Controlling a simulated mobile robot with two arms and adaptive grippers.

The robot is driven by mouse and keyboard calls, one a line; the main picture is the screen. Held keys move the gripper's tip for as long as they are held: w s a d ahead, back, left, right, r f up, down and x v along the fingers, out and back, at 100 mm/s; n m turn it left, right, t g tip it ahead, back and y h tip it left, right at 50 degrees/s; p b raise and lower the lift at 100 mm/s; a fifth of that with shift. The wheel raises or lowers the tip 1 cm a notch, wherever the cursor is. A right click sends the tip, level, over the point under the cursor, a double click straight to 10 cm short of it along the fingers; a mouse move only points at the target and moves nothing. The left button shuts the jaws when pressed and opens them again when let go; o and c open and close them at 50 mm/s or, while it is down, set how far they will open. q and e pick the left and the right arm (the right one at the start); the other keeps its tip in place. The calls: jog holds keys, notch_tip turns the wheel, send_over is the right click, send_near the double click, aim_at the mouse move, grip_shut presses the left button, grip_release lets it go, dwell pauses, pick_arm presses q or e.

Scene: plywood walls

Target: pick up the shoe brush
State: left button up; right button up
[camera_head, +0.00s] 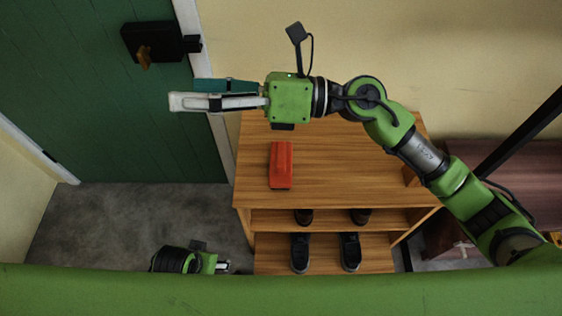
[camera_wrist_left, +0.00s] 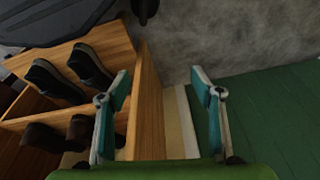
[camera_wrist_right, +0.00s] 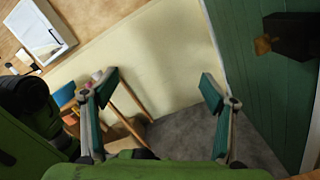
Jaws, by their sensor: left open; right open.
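A red block-like object (camera_head: 281,165), which looks like the shoe brush, lies on the wooden top of the shoe rack (camera_head: 350,160) in the head view. My right gripper (camera_head: 184,94) is open and empty. It is above and left of the red object in the picture, apart from it, with its fingers pointing left toward the door. My left gripper (camera_head: 225,267) is low beside the rack's left side, mostly hidden by my green body. In the left wrist view its fingers (camera_wrist_left: 160,75) are open and empty near the rack's side panel. I cannot make out the brush in either wrist view.
Dark shoes (camera_head: 300,252) and brown shoes (camera_head: 303,216) stand on the rack's lower shelves. A green door (camera_head: 100,100) with a dark lock (camera_head: 155,42) is at the left. Grey floor (camera_head: 130,215) is free between door and rack. A dark reddish bench (camera_head: 500,165) stands right.

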notch_tip(320, 180, down, 8)
jog(key=d+n+g+h, duration=0.1)
jog(key=d+n+h, duration=0.1)
jog(key=n+h, duration=0.25)
pick_arm(q)
notch_tip(320, 180, down, 5)
pick_arm(e)
jog(key=n+t+h, duration=0.1)
jog(key=n+h, duration=0.1)
jog(key=h, duration=0.8)
send_near(283, 153)
jog(key=shift+m, duration=0.25)
jog(key=x, duration=0.5)
jog(key=shift+s+d+b, duration=0.1)
jog(key=shift+s+b, duration=0.15)
jog(key=shift+b, duration=0.1)
jog(key=x, duration=0.6)
jog(key=shift+w+r, duration=0.1)
jog(key=shift+w, duration=0.15)
pick_arm(q)
jog(key=v, duration=0.3)
jog(key=shift+w+r, duration=0.2)
jog(key=shift+r, duration=0.25)
pick_arm(e)
jog(key=c, duration=1.3)
